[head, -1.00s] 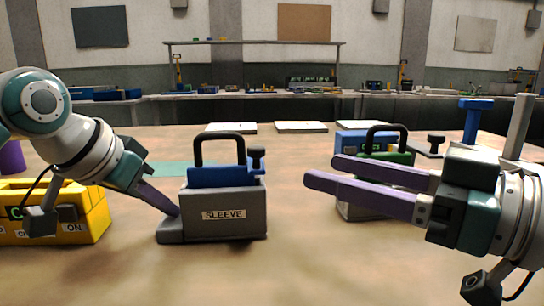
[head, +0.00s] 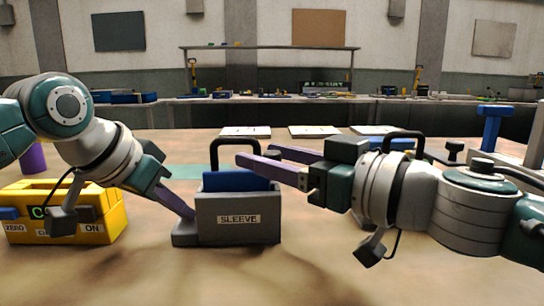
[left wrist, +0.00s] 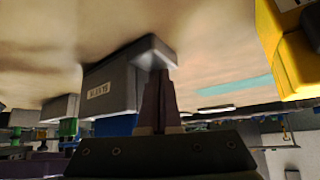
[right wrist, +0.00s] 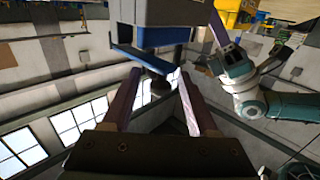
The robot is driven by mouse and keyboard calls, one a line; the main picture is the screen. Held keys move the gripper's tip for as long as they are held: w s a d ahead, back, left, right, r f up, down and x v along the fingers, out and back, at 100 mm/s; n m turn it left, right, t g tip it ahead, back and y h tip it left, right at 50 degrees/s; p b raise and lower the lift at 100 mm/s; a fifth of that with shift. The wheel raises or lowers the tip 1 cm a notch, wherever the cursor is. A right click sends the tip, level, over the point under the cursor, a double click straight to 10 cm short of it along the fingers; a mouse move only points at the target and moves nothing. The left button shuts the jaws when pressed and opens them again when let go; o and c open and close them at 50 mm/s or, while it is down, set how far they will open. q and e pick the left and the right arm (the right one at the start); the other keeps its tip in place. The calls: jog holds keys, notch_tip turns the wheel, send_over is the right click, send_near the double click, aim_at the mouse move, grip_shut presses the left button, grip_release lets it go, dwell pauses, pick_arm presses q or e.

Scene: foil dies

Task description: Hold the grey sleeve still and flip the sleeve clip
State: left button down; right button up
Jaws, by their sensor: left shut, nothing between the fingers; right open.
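The grey sleeve (head: 265,230) stands upright on the table, with a low foot (head: 186,238) on its left side. A blue insert (head: 232,182) with a black handle (head: 235,141) sits in it. My left gripper (head: 191,213) is shut and empty, its tips at the foot; the left wrist view also shows them there (left wrist: 160,72). My right gripper (head: 253,154) is open at the sleeve's upper right. In the head view its fingers hide the clip. In the right wrist view (right wrist: 159,72) the clip's dark knob (right wrist: 160,88) shows between the fingers, below a blue bracket (right wrist: 140,54).
A yellow box (head: 108,215) with a ZERO and ON panel stands left, behind my left gripper. A second black-handled block is mostly hidden behind my right arm. A blue T-shaped post (head: 491,128) stands at the right back. The table front is clear.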

jog(key=shift+c, duration=0.3)
grip_shut()
dwell(1.1)
